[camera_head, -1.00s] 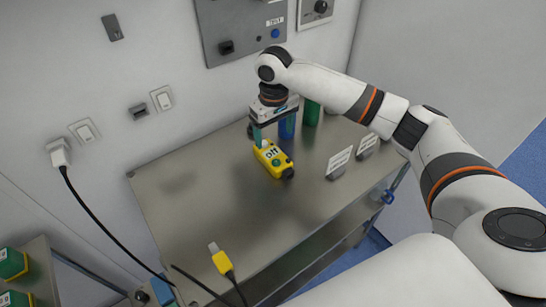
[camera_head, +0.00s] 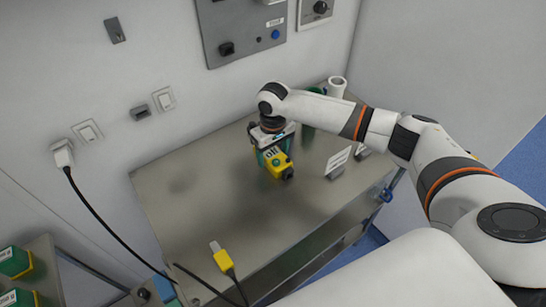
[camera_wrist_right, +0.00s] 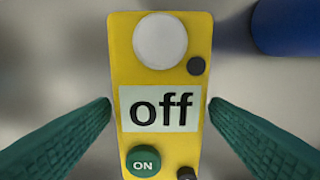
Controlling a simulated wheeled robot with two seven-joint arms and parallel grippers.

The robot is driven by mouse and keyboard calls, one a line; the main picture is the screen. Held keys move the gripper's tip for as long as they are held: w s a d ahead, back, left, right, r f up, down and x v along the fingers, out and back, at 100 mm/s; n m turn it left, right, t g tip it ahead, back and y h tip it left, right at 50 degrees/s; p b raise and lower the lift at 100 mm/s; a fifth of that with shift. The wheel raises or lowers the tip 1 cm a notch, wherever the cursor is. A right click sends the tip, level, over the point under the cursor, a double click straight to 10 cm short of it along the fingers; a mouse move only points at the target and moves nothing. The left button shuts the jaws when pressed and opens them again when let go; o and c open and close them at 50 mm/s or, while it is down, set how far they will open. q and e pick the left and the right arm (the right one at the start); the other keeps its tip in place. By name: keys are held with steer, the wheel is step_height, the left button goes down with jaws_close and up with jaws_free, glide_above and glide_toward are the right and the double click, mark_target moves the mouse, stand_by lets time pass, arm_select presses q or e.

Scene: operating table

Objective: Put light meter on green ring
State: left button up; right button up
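The light meter is a yellow box (camera_head: 279,163) on the metal table, with a display reading "off". In the right wrist view the light meter (camera_wrist_right: 160,80) also shows a white dome and a green ON button. My right gripper (camera_head: 270,151) is down around the meter. In the right wrist view its green fingers (camera_wrist_right: 160,105) stand at the meter's two long sides, very close to it. I cannot tell whether they press on it. I see no green ring. My left gripper is not in view.
A green cylinder (camera_head: 310,118) and a white cylinder (camera_head: 337,88) stand at the table's back right, with small label cards (camera_head: 338,160) nearer. A blue object (camera_wrist_right: 285,25) shows in the wrist view. A yellow plug (camera_head: 222,258) lies at the front edge. The table's left part (camera_head: 200,190) is clear.

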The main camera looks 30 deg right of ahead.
mark_target(273, 154)
steer(key=c, duration=1)
steer(key=shift+r, duration=0.15)
step_height(273, 154, up, 10)
steer(key=b, duration=0.1)
steer(key=shift+m, duration=0.8)
steer(key=s+a, duration=0.2)
steer(key=s, duration=0.3)
steer(key=s+a, duration=0.2)
steer(key=s, duration=0.4)
steer(key=s+a, duration=0.3)
steer(key=s, duration=0.2)
steer(key=shift+s+r, duration=0.3)
steer(key=shift+r, duration=0.05)
